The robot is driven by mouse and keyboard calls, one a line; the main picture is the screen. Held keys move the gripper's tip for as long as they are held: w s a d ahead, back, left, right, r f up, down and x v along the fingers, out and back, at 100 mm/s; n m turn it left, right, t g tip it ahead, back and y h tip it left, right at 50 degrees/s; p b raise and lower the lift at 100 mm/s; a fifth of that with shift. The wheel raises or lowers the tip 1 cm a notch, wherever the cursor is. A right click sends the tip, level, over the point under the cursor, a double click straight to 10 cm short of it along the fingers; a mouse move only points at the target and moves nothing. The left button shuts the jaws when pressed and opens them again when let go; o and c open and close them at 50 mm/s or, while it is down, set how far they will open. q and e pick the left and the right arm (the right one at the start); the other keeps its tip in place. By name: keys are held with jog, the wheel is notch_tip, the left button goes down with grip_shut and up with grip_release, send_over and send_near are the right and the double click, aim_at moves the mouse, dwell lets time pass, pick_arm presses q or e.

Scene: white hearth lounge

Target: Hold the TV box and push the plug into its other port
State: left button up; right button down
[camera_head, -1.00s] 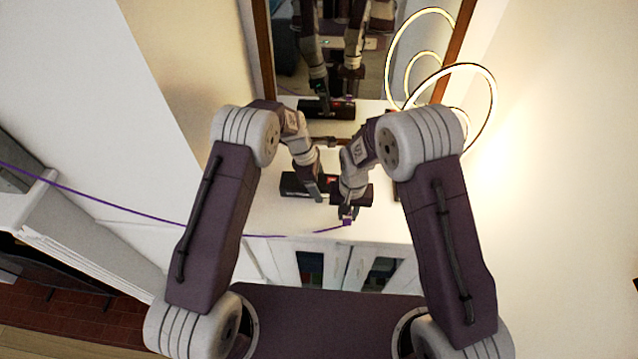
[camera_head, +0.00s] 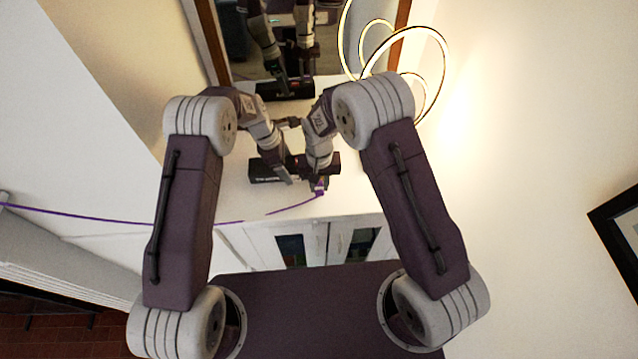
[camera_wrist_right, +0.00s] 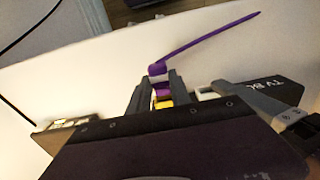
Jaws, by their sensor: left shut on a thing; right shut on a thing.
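The black TV box (camera_head: 262,171) lies on the white cabinet top; its lettering (camera_wrist_right: 268,84) shows in the right wrist view. My left gripper (camera_head: 287,176) is shut on the box near its middle, and a dark finger of it crosses the box in the right wrist view. My right gripper (camera_wrist_right: 162,88) is shut on the purple plug (camera_wrist_right: 159,71), in front of the box's long side. The plug also shows in the head view (camera_head: 320,188). Yellow and white parts show near the plug's tip; I cannot tell whether the tip touches a port.
A purple cable (camera_head: 120,218) runs left from the plug along the cabinet's front edge. A mirror (camera_head: 300,55) stands behind, and a lit ring lamp (camera_head: 432,70) is at the back right. The cabinet top (camera_head: 360,195) right of the box is clear.

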jog(key=shift+w, duration=0.95)
dwell(0.6)
jog(key=c, duration=1.1)
grip_release()
jog(key=shift+r, duration=3.55)
pick_arm(q)
jog(key=o, duration=2)
jog(key=v, duration=1.2)
jog(key=shift+r, duration=0.1)
